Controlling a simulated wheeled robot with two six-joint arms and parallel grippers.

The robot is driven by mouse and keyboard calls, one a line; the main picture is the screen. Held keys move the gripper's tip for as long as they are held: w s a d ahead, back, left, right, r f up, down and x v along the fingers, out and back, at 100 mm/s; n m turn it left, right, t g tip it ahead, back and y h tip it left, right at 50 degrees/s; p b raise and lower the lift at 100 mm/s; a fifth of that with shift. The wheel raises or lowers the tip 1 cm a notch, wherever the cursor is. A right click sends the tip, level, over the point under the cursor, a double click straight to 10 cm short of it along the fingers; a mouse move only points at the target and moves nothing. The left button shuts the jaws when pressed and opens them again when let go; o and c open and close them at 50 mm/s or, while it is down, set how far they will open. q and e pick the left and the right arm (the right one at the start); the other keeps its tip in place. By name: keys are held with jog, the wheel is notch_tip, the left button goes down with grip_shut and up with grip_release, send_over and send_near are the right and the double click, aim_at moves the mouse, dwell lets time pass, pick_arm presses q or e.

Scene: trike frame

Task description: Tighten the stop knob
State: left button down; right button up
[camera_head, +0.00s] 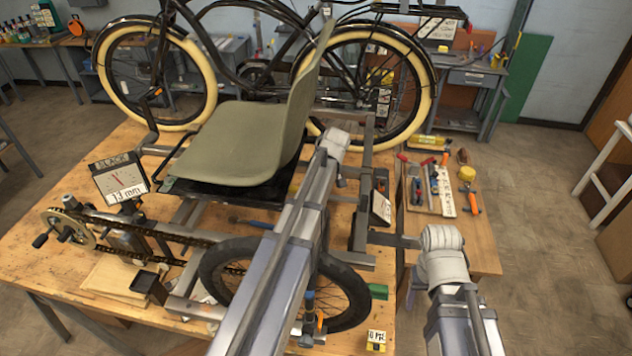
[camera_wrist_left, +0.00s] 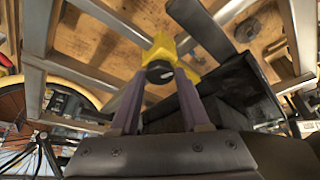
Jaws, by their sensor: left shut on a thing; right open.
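A black round knob (camera_wrist_left: 160,72) with a white mark, apparently the stop knob, sits against a yellow bracket (camera_wrist_left: 163,47) in the left wrist view. My left gripper (camera_wrist_left: 161,82) is shut on it, one purple finger on each side. In the head view my left arm reaches over the trike frame beside the green seat (camera_head: 238,140); its fingers and the knob are largely hidden there. My right gripper (camera_head: 398,239) is open and empty, at the right side of the frame, right of the black-tyred wheel (camera_head: 350,292). Its fingertips are hard to make out.
The trike frame stands on a wooden table (camera_head: 40,265). A dial display reading 13 mm (camera_head: 121,180) stands at left, a second display (camera_head: 381,207) at right. Hand tools lie on a board (camera_head: 428,190) on the right. A bicycle (camera_head: 155,75) stands behind the seat.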

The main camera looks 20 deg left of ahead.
pick_arm(q)
jog(key=m, duration=0.1)
jog(key=m+t, duration=0.1)
jog(key=m, duration=0.2)
jog(key=shift+s+a+h, duration=0.15)
jog(key=shift+s+h, duration=0.1)
jog(key=shift+h, duration=0.15)
jog(key=shift+a+m+t+h, duration=0.1)
jog(key=shift+m+t+h, duration=0.25)
jog(key=shift+m, duration=0.85)
jog(key=shift+m+t+h, duration=0.15)
jog(key=shift+m+h, duration=0.4)
jog(key=shift+m, duration=0.65)
jog(key=shift+c, duration=1.9)
grip_release()
jog(key=p+v, duration=0.7)
jog(key=shift+s+r, duration=0.2)
jog(key=shift+r, duration=0.2)
